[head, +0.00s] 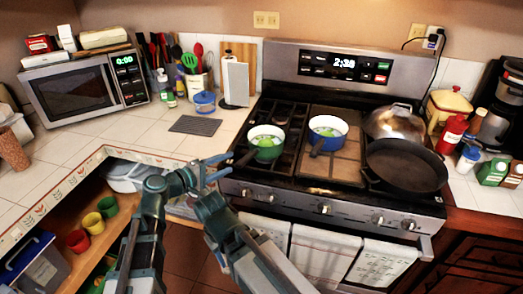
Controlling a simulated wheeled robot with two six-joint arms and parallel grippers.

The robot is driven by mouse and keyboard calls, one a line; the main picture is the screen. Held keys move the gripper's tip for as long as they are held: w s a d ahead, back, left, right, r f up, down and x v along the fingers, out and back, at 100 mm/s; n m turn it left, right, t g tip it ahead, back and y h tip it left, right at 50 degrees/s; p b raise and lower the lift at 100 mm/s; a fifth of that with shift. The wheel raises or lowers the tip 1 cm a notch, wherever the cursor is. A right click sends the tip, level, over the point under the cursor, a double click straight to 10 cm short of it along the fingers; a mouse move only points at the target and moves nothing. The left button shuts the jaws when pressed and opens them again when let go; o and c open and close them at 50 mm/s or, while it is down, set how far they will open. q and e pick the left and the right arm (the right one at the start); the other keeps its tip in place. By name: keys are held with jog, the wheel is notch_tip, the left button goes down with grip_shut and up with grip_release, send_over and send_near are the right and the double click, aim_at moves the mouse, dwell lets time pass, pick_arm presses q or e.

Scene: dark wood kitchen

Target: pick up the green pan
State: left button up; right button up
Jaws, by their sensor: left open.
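The green pan (266,147) sits on the front left of the stove, with a white inside and something green in it. Its dark handle (246,157) points down and left, towards the stove's front edge. My left gripper (222,169) is open and empty, in front of the stove's left corner. Its fingers point right, near the handle's end; I cannot tell whether they touch it. My right gripper is not in view.
A blue pan (328,132) stands right of the green pan. A large black skillet (406,166) and a metal lid (394,122) fill the stove's right side. A grey mat (195,125) lies on the tiled counter. Towels (322,250) hang on the oven front.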

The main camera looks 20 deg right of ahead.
aim_at(248, 154)
pick_arm(q)
jog(key=x, duration=0.5)
jog(key=shift+b, duration=0.35)
jog(key=b+x, duration=0.1)
jog(key=x, duration=0.4)
jog(key=shift+d+f, duration=0.15)
jog(key=shift+c, duration=0.2)
grip_shut()
dwell(0.8)
